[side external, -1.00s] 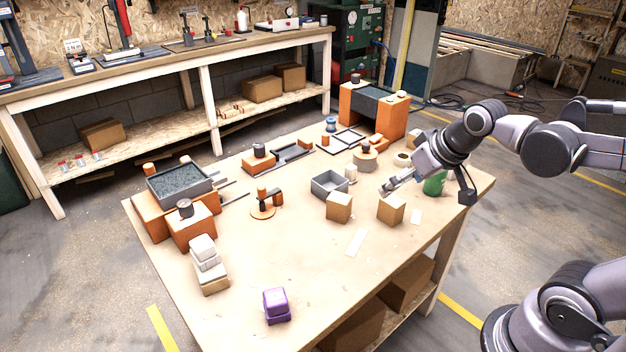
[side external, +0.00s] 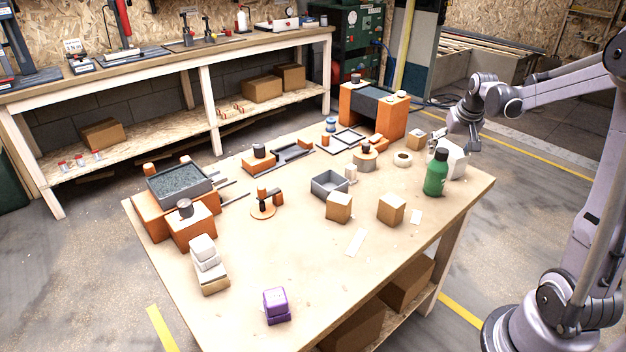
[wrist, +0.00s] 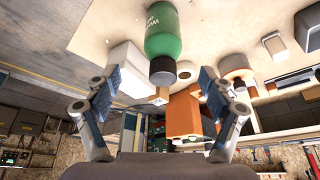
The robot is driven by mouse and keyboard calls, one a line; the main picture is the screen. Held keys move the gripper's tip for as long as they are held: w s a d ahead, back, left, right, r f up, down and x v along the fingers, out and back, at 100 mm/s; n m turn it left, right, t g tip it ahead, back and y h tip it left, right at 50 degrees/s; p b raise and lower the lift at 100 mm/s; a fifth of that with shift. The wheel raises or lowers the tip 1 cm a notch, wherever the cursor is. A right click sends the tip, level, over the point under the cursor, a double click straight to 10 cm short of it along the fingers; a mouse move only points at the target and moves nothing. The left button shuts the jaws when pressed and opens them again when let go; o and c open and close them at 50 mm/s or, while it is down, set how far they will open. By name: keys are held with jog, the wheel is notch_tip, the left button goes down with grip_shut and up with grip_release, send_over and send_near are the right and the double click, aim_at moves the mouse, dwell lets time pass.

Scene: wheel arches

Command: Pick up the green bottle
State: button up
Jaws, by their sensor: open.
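The green bottle (side external: 435,177) with a dark cap stands upright near the right edge of the table. In the wrist view the green bottle (wrist: 163,32) is at the top middle, its cap pointing down in the picture, centred between the fingers but beyond them. My gripper (side external: 437,134) is above and behind the bottle in the side view, apart from it. In the wrist view my gripper (wrist: 160,82) is open and empty, its two fingers wide apart.
A white block (side external: 455,162) stands right behind the bottle. A small cardboard box (side external: 415,140) and a white ring (side external: 402,159) are to its left at the back. Another cardboard box (side external: 391,209) stands to the front left. The table's right edge is close.

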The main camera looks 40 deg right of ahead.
aim_at(438, 168)
jog(key=shift+x, duration=4.75)
jog(key=shift+w+a, duration=0.1)
jog(key=shift+w, duration=0.05)
jog(key=c, duration=1.5)
